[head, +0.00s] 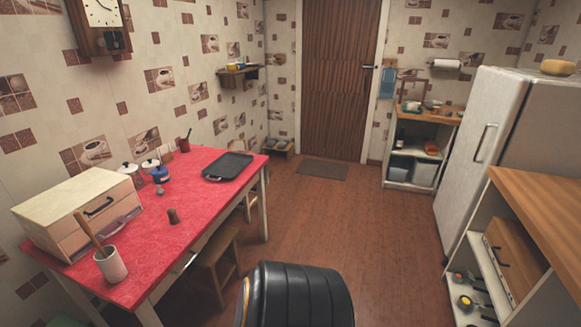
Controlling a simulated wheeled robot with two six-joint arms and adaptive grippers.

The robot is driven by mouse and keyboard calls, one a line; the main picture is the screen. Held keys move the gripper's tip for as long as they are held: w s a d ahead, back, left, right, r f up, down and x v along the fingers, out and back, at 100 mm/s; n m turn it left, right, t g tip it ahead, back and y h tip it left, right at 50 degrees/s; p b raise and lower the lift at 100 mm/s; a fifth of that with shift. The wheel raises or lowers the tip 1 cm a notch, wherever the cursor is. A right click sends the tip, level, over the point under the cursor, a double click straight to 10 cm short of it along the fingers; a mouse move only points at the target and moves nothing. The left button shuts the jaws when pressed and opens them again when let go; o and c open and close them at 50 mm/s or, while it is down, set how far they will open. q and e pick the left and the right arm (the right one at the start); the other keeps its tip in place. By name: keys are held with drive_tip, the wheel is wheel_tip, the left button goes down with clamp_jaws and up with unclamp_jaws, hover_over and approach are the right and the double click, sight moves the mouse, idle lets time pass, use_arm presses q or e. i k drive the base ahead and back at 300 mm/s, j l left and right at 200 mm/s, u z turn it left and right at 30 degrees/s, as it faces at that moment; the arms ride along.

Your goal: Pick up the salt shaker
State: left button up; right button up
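A small brown cylinder (173,215) stands upright on the red-topped table (205,203), near the middle of its front part. It may be the salt shaker, but it is too small to tell. A small blue pot-like item (160,174) stands farther back, with white lidded containers (150,165) beside it. Neither of my grippers is in view, and nothing on the table is being held.
A cream drawer box (75,195) and a white utensil cup (111,265) stand on the table's near left. A black tray (228,166) lies at its far end. A wooden stool (215,258) stands by the table. Open brown floor (350,220) lies to the right.

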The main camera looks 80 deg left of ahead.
sight(173, 219)
drive_tip(key=k+u, duration=0.1)
drive_tip(key=u, duration=3.6)
